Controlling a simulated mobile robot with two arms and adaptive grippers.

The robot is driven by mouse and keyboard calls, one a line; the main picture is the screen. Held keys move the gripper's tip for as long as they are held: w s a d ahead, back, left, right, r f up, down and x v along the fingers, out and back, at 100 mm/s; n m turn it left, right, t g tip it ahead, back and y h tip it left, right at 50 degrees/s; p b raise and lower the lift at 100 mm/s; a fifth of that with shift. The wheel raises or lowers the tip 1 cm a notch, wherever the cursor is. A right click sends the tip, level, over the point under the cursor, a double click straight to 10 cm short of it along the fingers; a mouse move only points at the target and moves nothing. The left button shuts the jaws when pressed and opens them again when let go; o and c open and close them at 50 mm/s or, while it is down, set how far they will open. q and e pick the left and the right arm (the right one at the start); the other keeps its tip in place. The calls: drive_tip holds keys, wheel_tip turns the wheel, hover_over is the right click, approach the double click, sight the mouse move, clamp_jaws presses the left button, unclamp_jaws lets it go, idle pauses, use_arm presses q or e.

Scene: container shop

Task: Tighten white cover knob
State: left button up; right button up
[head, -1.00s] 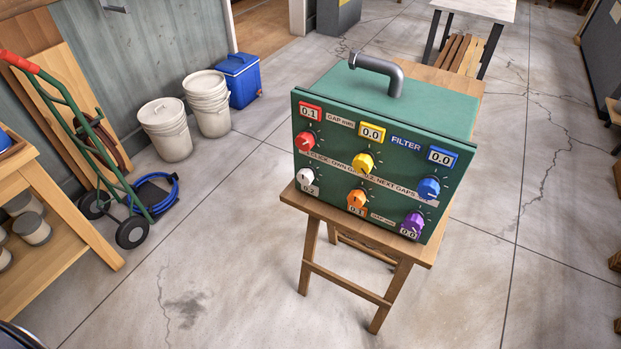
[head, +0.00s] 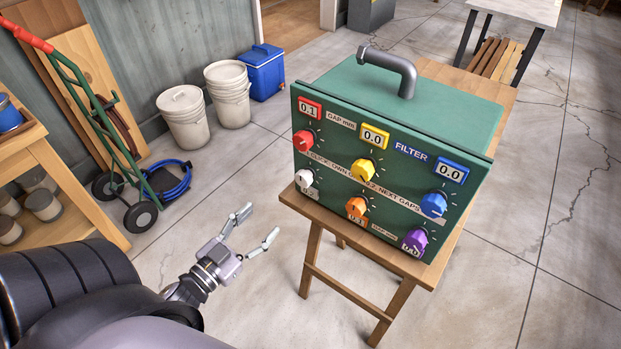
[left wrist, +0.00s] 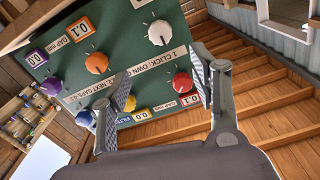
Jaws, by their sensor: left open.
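The white knob (head: 303,178) is at the lower left of the front of a green filter box (head: 440,110). A small display below it is partly hidden by the knob. In the left wrist view the white knob (left wrist: 159,33) shows near the top, beyond the fingers. My left gripper (head: 258,226) is open and empty, in front of and to the left of the box, apart from the knob. In the left wrist view its fingers (left wrist: 163,88) stand wide apart. My right gripper is in no view.
The box stands on a wooden stand (head: 330,225). Red (head: 303,141), yellow (head: 362,169), blue (head: 433,205), orange (head: 356,207) and purple (head: 414,239) knobs share its front. A hand truck (head: 100,130), white buckets (head: 185,118) and a blue cooler (head: 265,72) stand behind left.

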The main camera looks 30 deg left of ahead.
sight(301, 181)
use_arm(q)
drive_tip(key=w+p, duration=0.1)
drive_tip(key=w, duration=0.4)
drive_tip(key=w+d+p, duration=0.1)
drive_tip(key=w, duration=0.5)
drive_tip(key=w+p, duration=0.1)
drive_tip(key=w, duration=0.4)
drive_tip(key=shift+w+d, duration=0.15)
drive_tip(key=shift+w, duration=0.1)
drive_tip(key=shift+c, duration=0.5)
drive_tip(key=c, duration=1.1)
